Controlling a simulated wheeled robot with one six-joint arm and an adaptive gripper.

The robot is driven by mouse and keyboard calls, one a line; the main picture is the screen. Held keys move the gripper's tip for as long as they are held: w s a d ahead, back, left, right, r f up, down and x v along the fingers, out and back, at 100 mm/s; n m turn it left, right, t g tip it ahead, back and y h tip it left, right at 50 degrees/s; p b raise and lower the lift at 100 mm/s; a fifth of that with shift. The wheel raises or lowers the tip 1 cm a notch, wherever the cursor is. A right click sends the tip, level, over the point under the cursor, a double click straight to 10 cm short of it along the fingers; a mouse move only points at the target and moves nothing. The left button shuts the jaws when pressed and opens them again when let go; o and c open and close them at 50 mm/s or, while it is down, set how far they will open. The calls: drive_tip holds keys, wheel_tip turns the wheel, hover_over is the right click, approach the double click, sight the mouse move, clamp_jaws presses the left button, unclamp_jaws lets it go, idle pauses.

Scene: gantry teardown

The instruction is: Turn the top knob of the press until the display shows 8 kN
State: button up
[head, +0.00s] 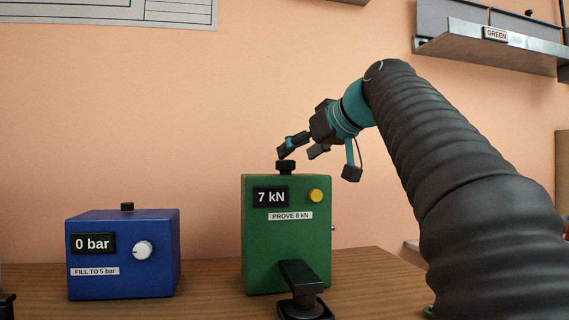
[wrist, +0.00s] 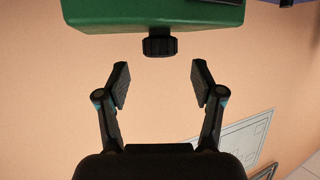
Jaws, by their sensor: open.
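The green press (head: 287,240) stands on the wooden bench. Its display (head: 270,197) reads 7 kN, and a label below it reads PROVE 8 kN. The black top knob (head: 286,167) sits on top of the press. My gripper (head: 301,153) is just above and to the right of the knob in the head view. In the wrist view the knob (wrist: 160,43) hangs from the edge of the press (wrist: 155,14), with the open fingers (wrist: 160,85) on either side below it. The fingers are apart from the knob and hold nothing.
A blue box (head: 125,255) with a display reading 0 bar and a white dial stands to the left. A yellow button (head: 316,196) is on the press front, and a black lever (head: 300,278) stands before it. A shelf (head: 500,45) hangs at the upper right.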

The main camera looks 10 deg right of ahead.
sight(285, 161)
drive_tip(key=x, duration=0.5)
drive_tip(key=shift+w+a+f, duration=0.15)
drive_tip(key=shift+w+f, duration=0.05)
drive_tip(key=shift+w, duration=0.05)
drive_tip(key=c, duration=1.2)
